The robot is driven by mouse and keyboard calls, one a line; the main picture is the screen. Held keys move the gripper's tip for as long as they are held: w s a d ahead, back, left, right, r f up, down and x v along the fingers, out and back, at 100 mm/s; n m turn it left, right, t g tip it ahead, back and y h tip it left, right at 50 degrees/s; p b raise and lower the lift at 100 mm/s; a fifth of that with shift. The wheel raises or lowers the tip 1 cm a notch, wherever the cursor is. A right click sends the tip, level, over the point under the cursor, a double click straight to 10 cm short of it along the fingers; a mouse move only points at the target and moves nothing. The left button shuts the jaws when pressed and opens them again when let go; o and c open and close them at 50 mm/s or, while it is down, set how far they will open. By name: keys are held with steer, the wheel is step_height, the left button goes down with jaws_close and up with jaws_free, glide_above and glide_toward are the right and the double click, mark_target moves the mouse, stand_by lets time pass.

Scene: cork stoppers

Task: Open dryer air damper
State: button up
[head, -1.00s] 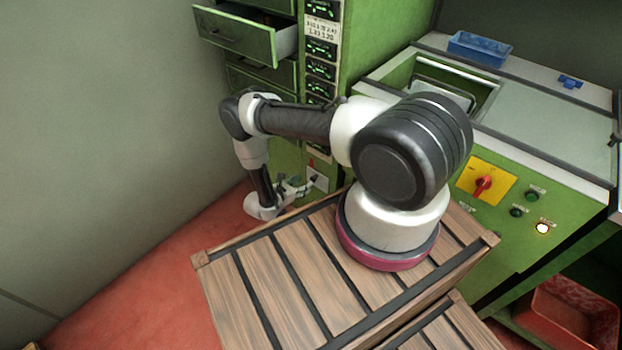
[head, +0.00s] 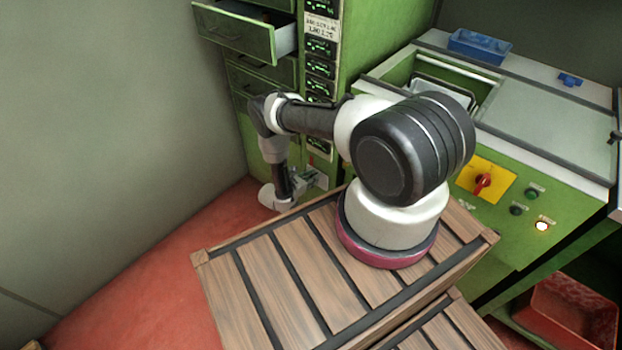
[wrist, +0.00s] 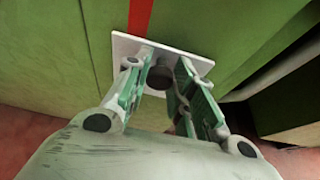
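A dark round knob (wrist: 160,74) stands out from a white square plate (wrist: 122,45) on the green cabinet face in the wrist view, with a red strip (wrist: 140,15) above it. My gripper (wrist: 162,78) has its two fingers apart, one on each side of the knob. I cannot tell whether the fingers touch it. In the head view my gripper (head: 306,180) is low at the cabinet front, beside the white plate (head: 322,181). The knob is hidden there.
An open drawer (head: 235,32) juts from the green cabinet above my arm. A slatted wooden crate (head: 285,285) is in front of the cabinet. A green machine (head: 520,190) with a red switch (head: 483,182) stands at the right. Red floor (head: 150,275) lies open at the left.

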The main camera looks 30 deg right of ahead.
jaws_close()
step_height(320, 180, up, 7)
steer(key=o, duration=0.9)
jaws_free()
steer(key=shift+o, duration=0.2)
steer(key=shift+a, duration=0.1)
steer(key=v, duration=1.1)
steer(key=shift+s+a, duration=0.15)
steer(key=shift+a, duration=0.2)
steer(key=shift+r, duration=0.1)
